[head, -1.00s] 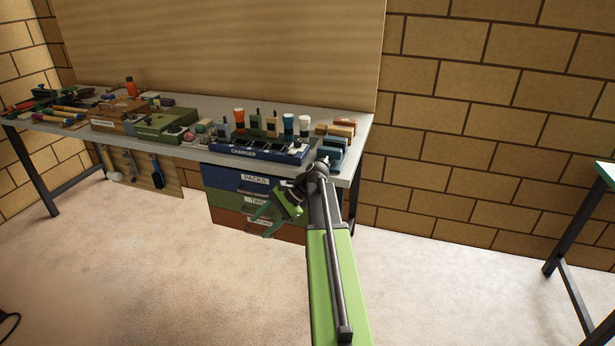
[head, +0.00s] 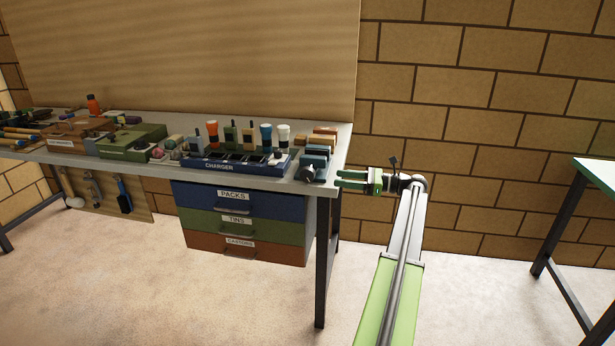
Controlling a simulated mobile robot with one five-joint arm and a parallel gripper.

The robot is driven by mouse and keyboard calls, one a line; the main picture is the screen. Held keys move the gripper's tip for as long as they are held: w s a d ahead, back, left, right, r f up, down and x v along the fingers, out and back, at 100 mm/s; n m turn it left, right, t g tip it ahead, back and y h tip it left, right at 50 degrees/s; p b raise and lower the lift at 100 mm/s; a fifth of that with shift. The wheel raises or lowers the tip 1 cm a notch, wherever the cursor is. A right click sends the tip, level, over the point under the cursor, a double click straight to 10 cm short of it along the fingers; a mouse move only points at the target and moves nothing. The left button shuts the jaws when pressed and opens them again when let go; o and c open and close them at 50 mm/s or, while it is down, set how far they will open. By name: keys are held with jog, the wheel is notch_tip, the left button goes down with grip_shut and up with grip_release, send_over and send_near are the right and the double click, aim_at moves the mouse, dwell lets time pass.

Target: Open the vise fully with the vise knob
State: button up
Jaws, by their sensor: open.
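A small teal vise (head: 316,162) stands at the right end of the workbench top. A dark round vise knob (head: 307,173) faces the front of the bench. How far apart the jaws stand is too small to tell. My gripper (head: 341,179) is open and empty, with its green fingers pointing left. It is just beyond the bench's right edge, to the right of the knob and apart from it in the picture.
The grey workbench (head: 335,152) carries a blue charger (head: 235,167) left of the vise and brown blocks (head: 322,138) behind it. Labelled drawers (head: 240,222) hang below, beside a dark leg (head: 325,260). Another table (head: 597,174) stands at the right. The floor between is clear.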

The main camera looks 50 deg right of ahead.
aim_at(309, 174)
jog(key=x, duration=1.2)
jog(key=shift+s, duration=0.1)
grip_shut()
jog(key=shift+d+r, duration=0.1)
